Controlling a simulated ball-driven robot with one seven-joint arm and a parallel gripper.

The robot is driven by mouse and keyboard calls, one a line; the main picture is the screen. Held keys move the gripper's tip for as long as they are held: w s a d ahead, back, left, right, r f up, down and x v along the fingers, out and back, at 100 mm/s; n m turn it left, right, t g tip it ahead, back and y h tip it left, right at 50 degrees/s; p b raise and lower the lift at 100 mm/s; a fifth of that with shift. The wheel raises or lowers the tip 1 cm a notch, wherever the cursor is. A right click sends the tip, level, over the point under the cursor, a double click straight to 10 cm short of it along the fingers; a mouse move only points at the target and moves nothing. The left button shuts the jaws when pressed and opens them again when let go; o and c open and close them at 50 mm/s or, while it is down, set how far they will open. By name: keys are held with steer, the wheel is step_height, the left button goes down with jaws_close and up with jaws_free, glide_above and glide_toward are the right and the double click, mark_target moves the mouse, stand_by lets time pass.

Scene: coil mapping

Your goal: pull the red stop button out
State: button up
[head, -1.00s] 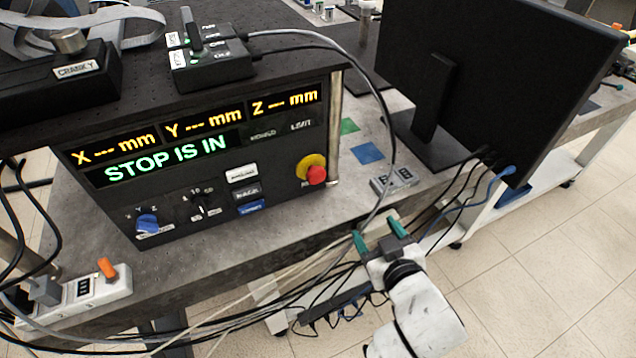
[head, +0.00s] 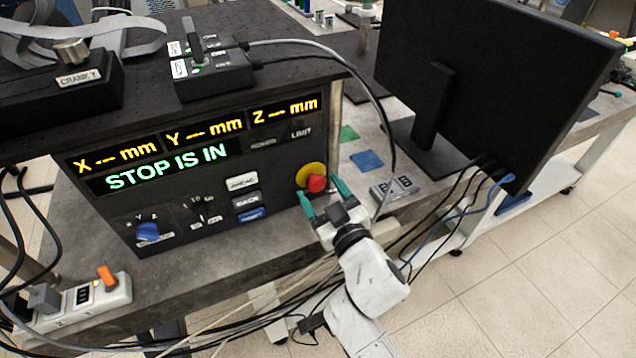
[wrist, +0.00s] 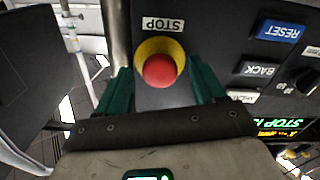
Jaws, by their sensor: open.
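The red stop button (head: 317,183) sits on a yellow surround (head: 305,172) at the right end of the control panel's front. The panel's display (head: 165,168) reads "STOP IS IN". My gripper (head: 321,196) is open just in front of the button, with its green fingers on either side of it in the head view. In the wrist view the red button (wrist: 160,71) lies between the two green fingers of my gripper (wrist: 160,82), under an upside-down STOP label (wrist: 163,24). I cannot tell whether the fingers touch it.
The BACK (head: 247,201) and RESET (head: 250,215) buttons and a blue knob (head: 148,229) are on the same panel. A grey cable (head: 375,95) hangs beside the panel's right edge. A black monitor (head: 490,90) stands at the right. A power strip (head: 75,302) lies at the lower left.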

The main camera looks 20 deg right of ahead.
steer(key=shift+w, duration=1.05)
jaws_close()
